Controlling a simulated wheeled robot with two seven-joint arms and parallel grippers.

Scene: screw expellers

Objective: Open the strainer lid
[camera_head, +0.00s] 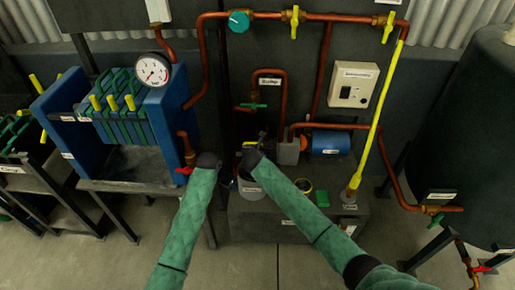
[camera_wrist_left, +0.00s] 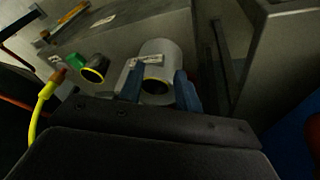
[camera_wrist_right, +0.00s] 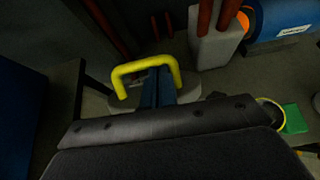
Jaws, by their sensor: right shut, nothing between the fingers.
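The strainer (camera_head: 249,191) is a pale grey cylinder with a label, low in the middle of the head view, partly behind my right gripper. It also shows in the left wrist view (camera_wrist_left: 158,52). The yellow lid handle (camera_wrist_right: 146,68) arches over a grey round surface in the right wrist view. My right gripper (camera_wrist_right: 157,75) is shut and empty, its fingertips within the arch; I cannot tell whether they touch it. My left gripper (camera_wrist_left: 160,85) has its fingers apart, beside the strainer in its wrist view, with nothing gripped. The lid's exact position is unclear.
A yellow-rimmed opening (camera_head: 304,186) and a green block (camera_head: 322,198) lie to the right on the grey base. A blue motor (camera_head: 326,143) and copper pipes stand behind. A blue-framed filter press (camera_head: 171,113) stands left, and a dark tank (camera_head: 465,130) right.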

